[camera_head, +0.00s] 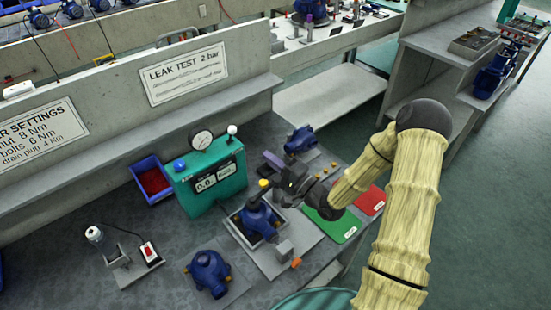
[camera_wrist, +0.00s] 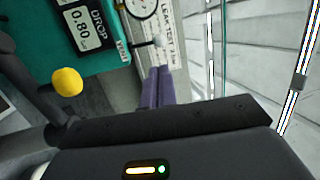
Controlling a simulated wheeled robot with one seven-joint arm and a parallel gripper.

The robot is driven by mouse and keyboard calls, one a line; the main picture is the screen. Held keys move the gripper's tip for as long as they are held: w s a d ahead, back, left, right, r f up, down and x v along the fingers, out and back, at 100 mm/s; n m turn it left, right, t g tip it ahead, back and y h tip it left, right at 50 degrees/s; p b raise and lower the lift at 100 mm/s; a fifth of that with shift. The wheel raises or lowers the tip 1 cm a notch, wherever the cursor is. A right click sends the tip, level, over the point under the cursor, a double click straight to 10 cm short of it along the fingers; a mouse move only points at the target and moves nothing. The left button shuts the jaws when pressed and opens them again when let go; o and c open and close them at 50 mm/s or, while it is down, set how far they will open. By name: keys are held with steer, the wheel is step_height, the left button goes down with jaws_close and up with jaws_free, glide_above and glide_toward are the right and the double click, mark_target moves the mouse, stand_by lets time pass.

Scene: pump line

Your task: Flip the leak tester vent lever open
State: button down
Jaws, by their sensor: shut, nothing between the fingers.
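The leak tester (camera_head: 215,196) is a teal box with a round gauge (camera_head: 201,140) on top; its face also shows in the wrist view (camera_wrist: 112,62). A short lever with a white ball tip (camera_head: 232,130) stands roughly upright at its top right corner. The white ball also shows in the wrist view (camera_wrist: 160,41), just beyond the purple fingertips. My gripper (camera_head: 268,156) has its purple fingers together with nothing between them. In the head view it is to the right of the tester and the lever, apart from it. In the wrist view the fingers (camera_wrist: 158,72) point towards the lever.
A blue pump (camera_head: 259,221) sits in the fixture before the tester, below a yellow knob (camera_head: 264,183). Another blue pump (camera_head: 208,272) is front left, another (camera_head: 300,139) behind my gripper. A blue bin (camera_head: 150,180) stands left. Green (camera_head: 331,228) and red (camera_head: 372,200) mats lie right.

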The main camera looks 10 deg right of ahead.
mark_target(231, 134)
steer(key=p+x, duration=0.2)
steer(key=x, duration=0.8)
steer(key=shift+w+a, duration=0.25)
steer(key=shift+a, duration=0.05)
steer(key=shift+d, duration=0.1)
